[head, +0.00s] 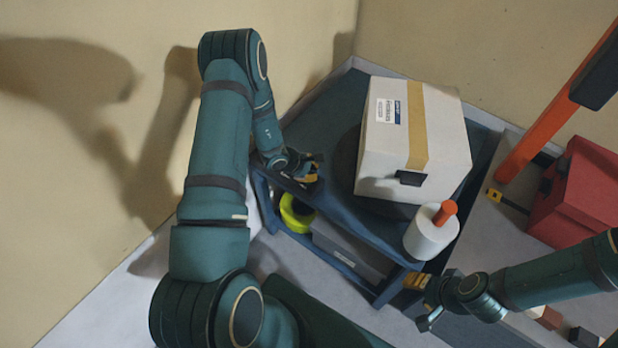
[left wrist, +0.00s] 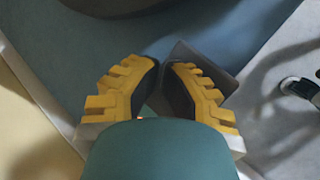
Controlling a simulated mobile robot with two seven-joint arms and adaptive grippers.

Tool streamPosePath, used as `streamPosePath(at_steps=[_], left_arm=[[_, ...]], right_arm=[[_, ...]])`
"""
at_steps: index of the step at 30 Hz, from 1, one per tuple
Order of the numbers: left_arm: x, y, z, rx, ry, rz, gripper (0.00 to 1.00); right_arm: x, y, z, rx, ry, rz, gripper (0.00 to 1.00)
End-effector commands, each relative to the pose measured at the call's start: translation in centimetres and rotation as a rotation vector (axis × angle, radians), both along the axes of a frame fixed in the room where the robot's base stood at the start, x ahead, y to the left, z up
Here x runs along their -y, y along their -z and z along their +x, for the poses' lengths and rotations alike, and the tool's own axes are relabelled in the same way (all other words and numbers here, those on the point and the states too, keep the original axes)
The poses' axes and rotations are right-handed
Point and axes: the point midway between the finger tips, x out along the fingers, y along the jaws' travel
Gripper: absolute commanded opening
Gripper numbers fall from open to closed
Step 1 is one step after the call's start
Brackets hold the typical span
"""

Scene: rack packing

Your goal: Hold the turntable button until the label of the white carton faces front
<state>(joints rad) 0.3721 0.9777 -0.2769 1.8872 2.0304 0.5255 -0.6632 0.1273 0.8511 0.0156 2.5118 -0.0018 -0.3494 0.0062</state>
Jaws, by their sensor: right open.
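The white carton (head: 391,143) sits on a dark round turntable (head: 345,160) on the blue cart. A brown tape strip runs across the carton. Its printed label (head: 388,111) shows on the upper face, left of the tape, toward the far left end. My left gripper (head: 310,170) is low over the cart's left end, left of the carton. In the left wrist view its fingertips (left wrist: 162,67) are together, with a dark grey block (left wrist: 212,65) beside and partly behind them. I cannot make out the button or any contact. My right gripper (head: 420,282) is open and empty near the cart's front right corner.
A white cylinder with an orange top (head: 432,231) stands at the cart's (head: 372,222) front right corner. Yellow-green tape (head: 291,212) and a grey box (head: 345,245) are on the lower shelf. A red case (head: 585,195) and an orange post (head: 545,120) are at right.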

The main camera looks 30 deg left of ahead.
Motion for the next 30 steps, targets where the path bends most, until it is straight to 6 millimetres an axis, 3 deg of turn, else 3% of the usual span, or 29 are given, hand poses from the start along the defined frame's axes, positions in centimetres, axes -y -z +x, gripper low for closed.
streamPosePath(at_steps=[30], left_arm=[[-0.02,-0.71,0.01,0.0,0.0,0.0,0.0]], right_arm=[[0.0,-0.23,0.0,0.0,0.0,0.0,0.47]])
